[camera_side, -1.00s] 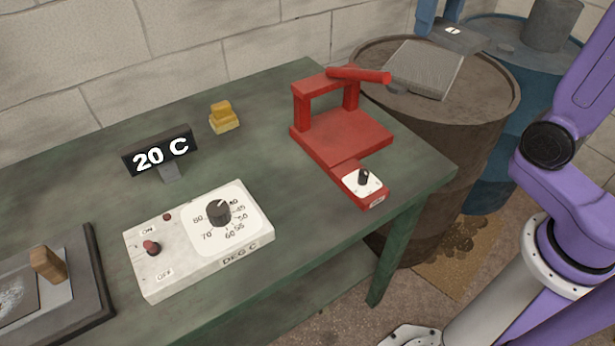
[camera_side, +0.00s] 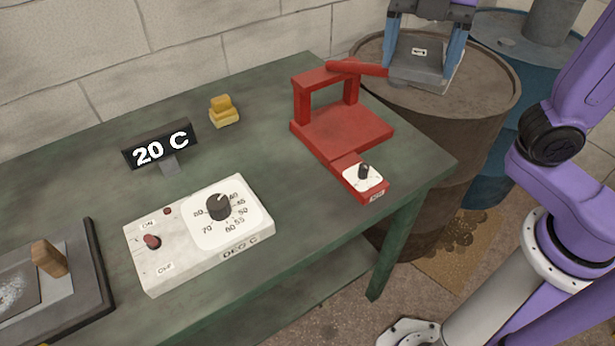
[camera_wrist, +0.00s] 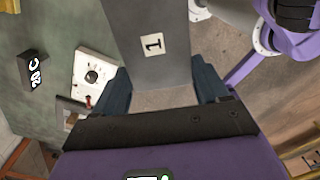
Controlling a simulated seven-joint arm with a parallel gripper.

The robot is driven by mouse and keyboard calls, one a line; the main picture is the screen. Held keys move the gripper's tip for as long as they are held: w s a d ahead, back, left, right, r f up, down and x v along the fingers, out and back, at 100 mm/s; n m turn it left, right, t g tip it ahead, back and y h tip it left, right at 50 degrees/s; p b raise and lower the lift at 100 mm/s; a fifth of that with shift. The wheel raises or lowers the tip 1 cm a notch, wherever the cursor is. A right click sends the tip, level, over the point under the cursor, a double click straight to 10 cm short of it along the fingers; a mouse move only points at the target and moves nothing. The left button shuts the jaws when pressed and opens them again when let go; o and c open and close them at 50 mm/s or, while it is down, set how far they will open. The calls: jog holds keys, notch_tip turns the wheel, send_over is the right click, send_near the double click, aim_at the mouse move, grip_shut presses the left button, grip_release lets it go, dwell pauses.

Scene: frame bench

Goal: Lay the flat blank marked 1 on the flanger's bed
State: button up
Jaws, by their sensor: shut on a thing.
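The flat blank marked 1 (camera_wrist: 152,70) is grey, with a white label reading 1 in the wrist view. It also shows in the side view (camera_side: 415,68), where its label is too small to read surely. My gripper (camera_side: 423,58) is shut on it, with a blue finger at each side, over the brown drum at the upper right. The red flanger (camera_side: 345,86) stands at the right end of the green bench. Its flat bed (camera_side: 346,132) is bare, under a red frame and bar. The blank is apart from it, behind and to the right.
A blue drum (camera_side: 560,70) stands behind. The green bench (camera_side: 265,130) holds a dial box (camera_side: 185,265), a 20 C display (camera_side: 160,148) and a yellow block (camera_side: 224,112).

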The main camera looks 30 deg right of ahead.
jog(key=s+a+n, duration=0.3)
jog(key=s+n, duration=0.3)
jog(key=n, duration=0.4)
notch_tip(320, 180, down, 18)
jog(key=shift+w+a, duration=0.15)
jog(key=shift+w, duration=0.2)
send_over(316, 216)
jog(key=s+d, duration=0.1)
notch_tip(316, 216, down, 8)
jog(key=shift+s+f, duration=0.1)
jog(key=shift+w+a+f, duration=0.3)
jog(key=shift+w+f, duration=0.1)
jog(key=shift+f, duration=0.15)
jog(key=shift+w+a+f, duration=0.1)
jog(key=shift+w+f, duration=0.05)
jog(key=shift+f, duration=0.4)
jog(key=shift+w+a+f, duration=0.1)
jog(key=shift+f, duration=1)
